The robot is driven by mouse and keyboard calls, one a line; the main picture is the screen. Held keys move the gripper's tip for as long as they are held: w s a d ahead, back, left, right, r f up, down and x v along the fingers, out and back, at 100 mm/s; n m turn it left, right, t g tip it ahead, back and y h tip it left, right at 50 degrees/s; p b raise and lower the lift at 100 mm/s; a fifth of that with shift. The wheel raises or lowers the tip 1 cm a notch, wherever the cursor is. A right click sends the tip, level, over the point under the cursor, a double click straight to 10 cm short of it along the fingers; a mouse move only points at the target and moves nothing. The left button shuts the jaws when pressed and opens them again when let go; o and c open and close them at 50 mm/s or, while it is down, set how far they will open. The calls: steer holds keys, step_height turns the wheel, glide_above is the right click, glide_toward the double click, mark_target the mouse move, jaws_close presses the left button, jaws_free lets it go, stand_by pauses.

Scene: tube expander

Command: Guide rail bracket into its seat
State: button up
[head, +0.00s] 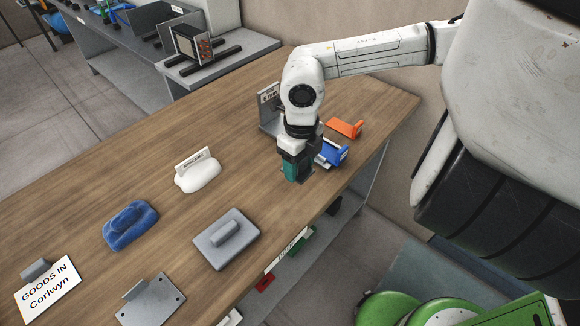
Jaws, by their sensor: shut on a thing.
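My gripper (294,157) points down over the right part of the wooden table. It is shut on a dark teal part (295,171), held close to the tabletop; I cannot tell whether it touches anything below. A blue bracket-shaped piece (333,152) sits just right of my gripper, partly hidden by it. An orange bracket-shaped piece (345,128) lies farther back. A grey upright plate with a label (269,105) stands behind my arm, mostly hidden. No readable label marks the rail bracket or its seat, so I cannot tell which these are.
On the wooden table (70,215) are a white labelled lump (198,176), a blue handled block (130,225), a grey handled block (227,240), a grey plate (151,301) and a "GOODS IN" sign (48,291). A grey bench (215,65) stands behind. Bare wood lies left of my gripper.

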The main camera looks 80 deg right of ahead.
steer(key=w+d+f, duration=0.2)
steer(key=d+f, duration=0.1)
steer(key=w+d+f+p, duration=0.1)
steer(key=f, duration=0.1)
steer(key=shift+d+f, duration=0.15)
steer(key=shift+f, duration=0.1)
steer(key=f, duration=0.3)
steer(key=shift+w+d+p, duration=0.2)
steer(key=shift+d+p, duration=0.05)
steer(key=shift+p, duration=0.1)
steer(key=shift+f, duration=0.3)
steer(key=shift+f+b, duration=0.25)
steer(key=shift+b, duration=0.05)
steer(key=o, duration=1.1)
steer(key=shift+r, duration=0.1)
steer(key=r, duration=0.3)
steer(key=r+b, duration=0.1)
steer(key=r, duration=0.3)
steer(key=r+b, duration=0.1)
steer(key=r, duration=0.2)
steer(key=shift+s+r, duration=0.25)
steer(key=shift+r, duration=0.15)
